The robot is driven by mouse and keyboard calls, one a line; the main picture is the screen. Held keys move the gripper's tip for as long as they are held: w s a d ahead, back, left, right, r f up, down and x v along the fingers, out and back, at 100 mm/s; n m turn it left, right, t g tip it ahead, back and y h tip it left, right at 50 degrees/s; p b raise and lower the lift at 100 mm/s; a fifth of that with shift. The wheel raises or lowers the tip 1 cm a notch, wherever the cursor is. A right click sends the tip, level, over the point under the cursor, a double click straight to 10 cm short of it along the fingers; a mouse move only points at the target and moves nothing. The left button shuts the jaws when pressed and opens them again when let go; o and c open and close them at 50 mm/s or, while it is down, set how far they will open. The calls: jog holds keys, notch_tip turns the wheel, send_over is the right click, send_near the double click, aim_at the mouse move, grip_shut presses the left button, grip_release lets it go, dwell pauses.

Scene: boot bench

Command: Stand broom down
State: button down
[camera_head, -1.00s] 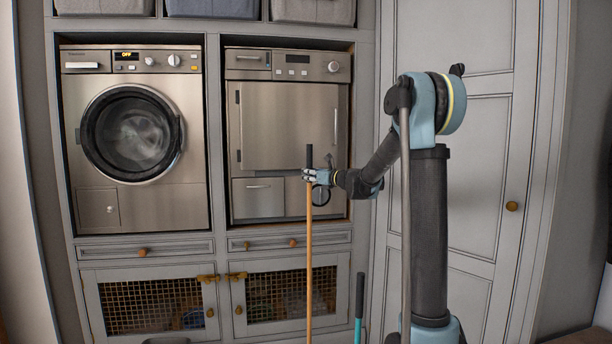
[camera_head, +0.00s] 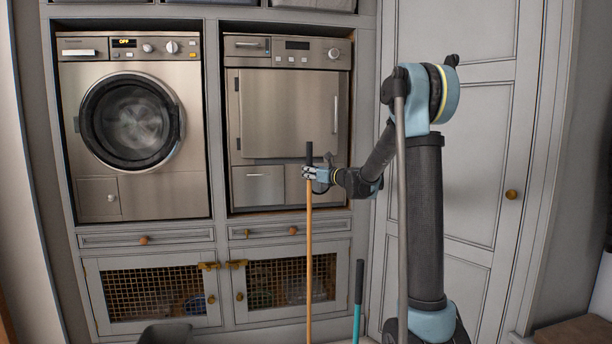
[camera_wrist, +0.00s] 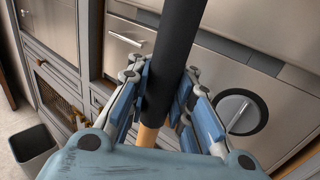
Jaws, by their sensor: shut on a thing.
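The broom (camera_head: 309,262) has a wooden shaft with a black grip at its top and stands upright in the head view. Its lower end is out of the frame. My gripper (camera_head: 318,175) is shut on the broom near the lower part of the black grip. In the wrist view the gripper's blue fingers (camera_wrist: 159,100) close on both sides of the black grip (camera_wrist: 176,50), with a bit of wooden shaft (camera_wrist: 147,135) showing below.
A washing machine (camera_head: 133,130) and a second steel appliance (camera_head: 288,115) sit in the cabinet behind. A teal handle with a dark grip (camera_head: 358,300) stands right of the broom. A dark bin (camera_head: 166,334) is at lower left; it also shows in the wrist view (camera_wrist: 33,150).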

jog(key=shift+f, duration=0.8)
dwell(0.7)
jog(key=c, duration=1.3)
grip_release()
jog(key=shift+c, duration=0.2)
jog(key=v, duration=1.2)
